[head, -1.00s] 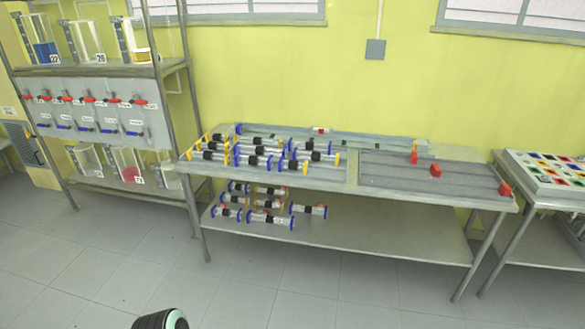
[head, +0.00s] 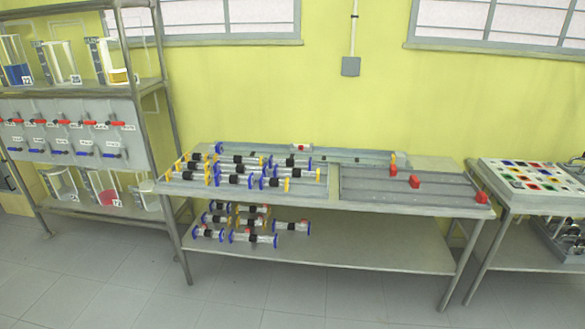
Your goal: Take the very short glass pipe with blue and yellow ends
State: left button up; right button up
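Several short glass pipes with black middles and coloured ends lie on the left part of the table's top (head: 330,192). A very short pipe (head: 274,184) at the front of this group seems to have a blue left end and a yellow right end. A pipe (head: 234,180) to its left shows blue ends, and another (head: 194,178) further left shows yellow ends. A longer pipe (head: 238,160) behind seems to have blue and yellow ends. The pipes overlap, so some ends are hard to match. Neither of my grippers is in view.
More pipes, such as one with blue ends (head: 253,238), lie on the lower shelf (head: 350,256). Red blocks (head: 414,182) sit on the table's right part. A rack (head: 150,110) with vessels stands left, a second table (head: 510,200) right. The floor in front is clear.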

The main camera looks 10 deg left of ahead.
aim_at(263, 182)
jog(key=i+j, duration=0.25)
jog(key=i, duration=0.2)
jog(key=i+j, duration=0.25)
jog(key=i, duration=0.2)
jog(key=i+j, duration=0.25)
jog(key=i, duration=0.2)
